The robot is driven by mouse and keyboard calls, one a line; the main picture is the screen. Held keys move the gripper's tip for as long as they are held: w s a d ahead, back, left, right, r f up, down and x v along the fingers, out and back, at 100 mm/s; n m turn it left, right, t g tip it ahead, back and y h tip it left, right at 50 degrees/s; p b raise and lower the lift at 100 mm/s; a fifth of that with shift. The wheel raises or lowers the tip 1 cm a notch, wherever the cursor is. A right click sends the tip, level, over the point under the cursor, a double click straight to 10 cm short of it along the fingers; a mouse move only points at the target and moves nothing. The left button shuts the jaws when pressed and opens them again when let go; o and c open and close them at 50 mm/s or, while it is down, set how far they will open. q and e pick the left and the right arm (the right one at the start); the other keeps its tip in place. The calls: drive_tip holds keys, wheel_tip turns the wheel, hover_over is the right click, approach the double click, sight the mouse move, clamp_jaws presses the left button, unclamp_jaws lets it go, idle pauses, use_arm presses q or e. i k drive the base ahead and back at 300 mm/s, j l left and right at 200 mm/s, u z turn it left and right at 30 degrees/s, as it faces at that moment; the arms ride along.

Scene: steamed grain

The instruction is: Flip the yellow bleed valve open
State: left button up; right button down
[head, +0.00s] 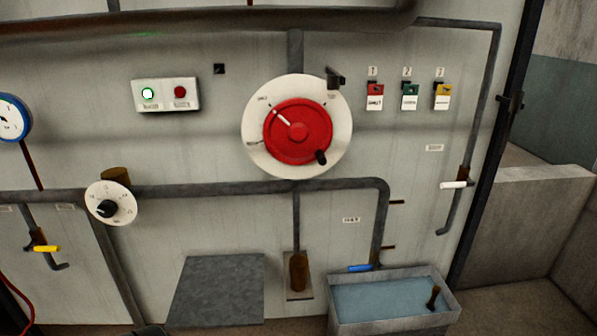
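The yellow bleed valve's lever (46,249) is at the lower left of the head view. It sticks out to the right, roughly level, from a brown valve body on a thin bent pipe that drops from the main pipe and hooks right at its bottom end. Neither of my grippers shows clearly in the head view, and nothing is seen touching the yellow lever.
A white dial (110,203) and a blue-rimmed gauge (14,117) are near the valve. A red handwheel (298,131) is in the middle. A blue lever (360,268) sits above a water trough (338,322). A white lever (453,185) is at right. A grey plate (217,290) is low.

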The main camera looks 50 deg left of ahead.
sight(50, 248)
drive_tip(key=u, duration=1.5)
